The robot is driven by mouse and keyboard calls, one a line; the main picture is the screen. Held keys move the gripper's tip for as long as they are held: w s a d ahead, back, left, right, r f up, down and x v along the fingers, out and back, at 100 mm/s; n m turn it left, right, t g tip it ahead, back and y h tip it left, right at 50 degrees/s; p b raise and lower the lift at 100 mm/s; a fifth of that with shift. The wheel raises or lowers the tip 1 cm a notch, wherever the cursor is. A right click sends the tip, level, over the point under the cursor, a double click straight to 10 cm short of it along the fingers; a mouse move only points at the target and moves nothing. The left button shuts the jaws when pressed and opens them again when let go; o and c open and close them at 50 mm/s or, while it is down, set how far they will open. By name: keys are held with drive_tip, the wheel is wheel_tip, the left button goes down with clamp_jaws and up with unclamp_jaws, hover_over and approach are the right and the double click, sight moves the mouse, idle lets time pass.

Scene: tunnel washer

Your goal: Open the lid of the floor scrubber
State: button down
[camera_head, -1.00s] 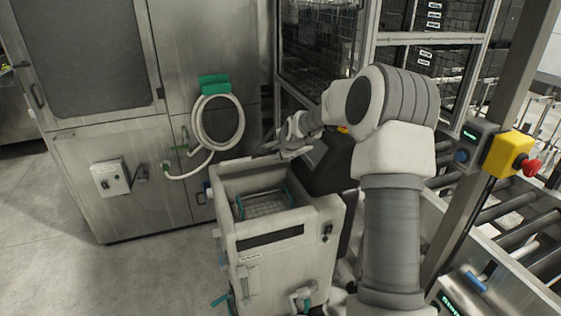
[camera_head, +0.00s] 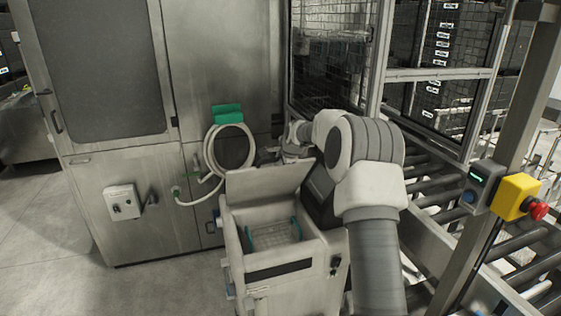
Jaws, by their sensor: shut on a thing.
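The floor scrubber (camera_head: 290,292) is a pale box-shaped machine at the lower centre of the head view. Its lid (camera_head: 266,183) stands raised along the back edge of the open tank, tilted up. A wire basket (camera_head: 275,236) with teal edges shows inside the tank. My gripper (camera_head: 284,156) is at the lid's top edge, toward its right end, and is shut on the lid. The fingertips are small and partly hidden, so the exact contact is unclear.
A steel cabinet (camera_head: 115,210) with a coiled hose (camera_head: 229,148) stands behind and left. A roller conveyor (camera_head: 440,215) and a post with a yellow emergency-stop box (camera_head: 513,197) stand at right. Open floor (camera_head: 50,240) lies at left.

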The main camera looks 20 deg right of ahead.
drive_tip(key=c, duration=0.8)
unclamp_jaws()
drive_tip(key=shift+c, duration=0.2)
drive_tip(key=b+v, duration=0.3)
drive_tip(key=v, duration=1.4)
drive_tip(key=shift+s, duration=0.2)
drive_tip(key=shift+a+r, duration=0.1)
